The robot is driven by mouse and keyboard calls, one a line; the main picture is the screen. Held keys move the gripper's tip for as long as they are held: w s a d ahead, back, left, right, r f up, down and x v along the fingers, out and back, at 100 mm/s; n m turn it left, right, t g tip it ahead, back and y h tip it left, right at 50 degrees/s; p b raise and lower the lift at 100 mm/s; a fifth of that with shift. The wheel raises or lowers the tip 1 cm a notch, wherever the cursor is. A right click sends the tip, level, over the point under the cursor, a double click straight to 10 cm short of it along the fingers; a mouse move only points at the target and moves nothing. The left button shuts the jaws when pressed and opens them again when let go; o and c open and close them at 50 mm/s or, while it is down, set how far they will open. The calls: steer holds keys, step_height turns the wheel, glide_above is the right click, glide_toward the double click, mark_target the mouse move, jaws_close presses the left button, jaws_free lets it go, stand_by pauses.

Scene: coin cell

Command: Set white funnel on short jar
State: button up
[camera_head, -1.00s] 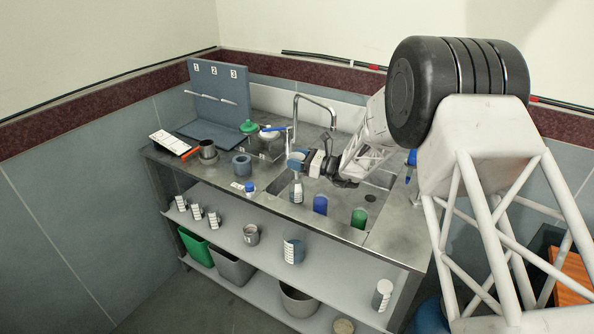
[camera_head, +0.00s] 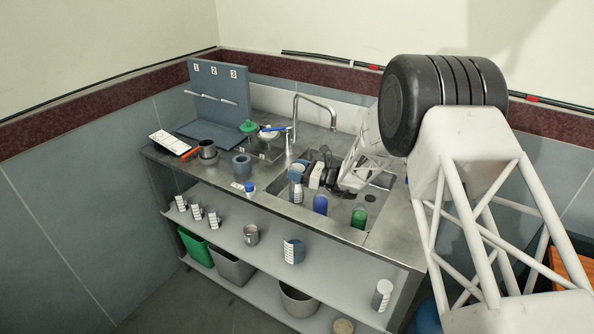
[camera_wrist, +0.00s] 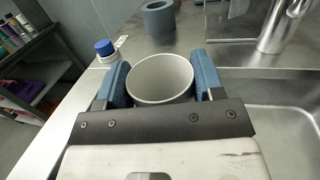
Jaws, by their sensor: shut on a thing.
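My gripper (camera_head: 298,171) is shut on a pale, round, open-topped piece that looks like the white funnel (camera_wrist: 162,80). In the wrist view, the blue fingers of my gripper (camera_wrist: 163,76) press on its left and right sides, and its wide mouth faces up. In the head view, a small jar with a white label (camera_head: 297,193) stands right below my gripper at the left edge of the sink; it looks like the short jar. The funnel's lower end is hidden, so I cannot tell whether it touches the jar.
A blue-capped jar (camera_head: 250,187) and a thick grey ring-like holder (camera_head: 241,165) stand left on the counter. A blue cylinder (camera_head: 320,204) and a green one (camera_head: 359,217) stand near the sink's front. The faucet (camera_head: 295,130) rises behind my gripper. A green funnel (camera_head: 248,126) is farther back.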

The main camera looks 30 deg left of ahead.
stand_by(0.3)
steer(key=o, duration=0.9)
steer(key=shift+f, duration=0.1)
steer(key=shift+d, duration=0.2)
steer(key=v, duration=0.7)
steer(key=shift+w, duration=0.1)
